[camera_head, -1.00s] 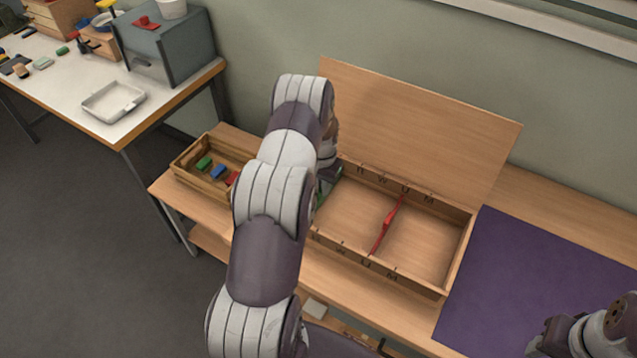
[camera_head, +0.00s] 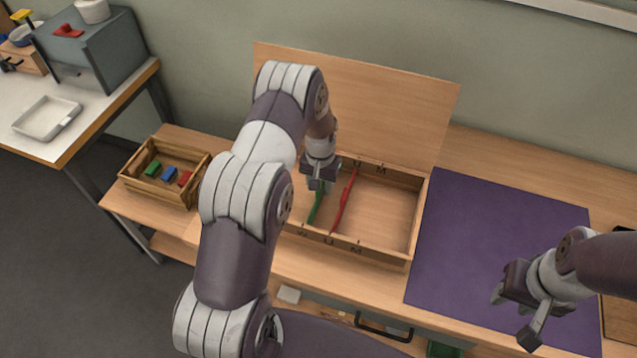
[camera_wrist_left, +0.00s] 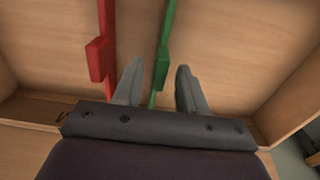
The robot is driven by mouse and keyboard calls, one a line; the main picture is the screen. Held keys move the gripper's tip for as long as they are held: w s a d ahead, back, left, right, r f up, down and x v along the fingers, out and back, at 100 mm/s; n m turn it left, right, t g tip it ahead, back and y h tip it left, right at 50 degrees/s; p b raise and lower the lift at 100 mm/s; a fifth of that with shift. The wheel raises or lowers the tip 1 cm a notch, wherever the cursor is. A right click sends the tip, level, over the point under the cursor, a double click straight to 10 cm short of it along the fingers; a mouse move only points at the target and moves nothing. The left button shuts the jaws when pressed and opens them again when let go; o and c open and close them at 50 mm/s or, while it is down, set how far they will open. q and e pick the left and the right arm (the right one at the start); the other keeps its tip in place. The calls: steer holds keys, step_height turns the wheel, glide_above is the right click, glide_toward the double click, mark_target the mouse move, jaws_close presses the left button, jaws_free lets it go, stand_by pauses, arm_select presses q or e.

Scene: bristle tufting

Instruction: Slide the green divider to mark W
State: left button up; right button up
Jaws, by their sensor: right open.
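The green divider (camera_head: 316,206) stands across the open wooden box (camera_head: 415,225), left of the red divider (camera_head: 343,200). Its near end is close to the front-wall letter W (camera_head: 302,230); exact alignment cannot be told. My arm and gripper hide its far end and the rear W. My left gripper (camera_head: 320,184) is low over the box; in the left wrist view its two fingers (camera_wrist_left: 158,82) stand either side of the green divider (camera_wrist_left: 166,45), with gaps showing. The red divider (camera_wrist_left: 103,50) is just beside them there. My right gripper (camera_head: 514,314) is open and empty.
A purple mat (camera_head: 465,230) lies right of the box, below my right gripper. A small wooden tray (camera_head: 190,197) with coloured blocks sits to the left. The box's raised lid (camera_head: 390,105) stands behind. The box floor right of the red divider is clear.

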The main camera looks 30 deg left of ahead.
arm_select(q)
step_height(320, 180, up, 13)
steer(key=b, duration=0.2)
steer(key=shift+f, duration=0.15)
steer(key=shift+s, duration=0.1)
stand_by(0.4)
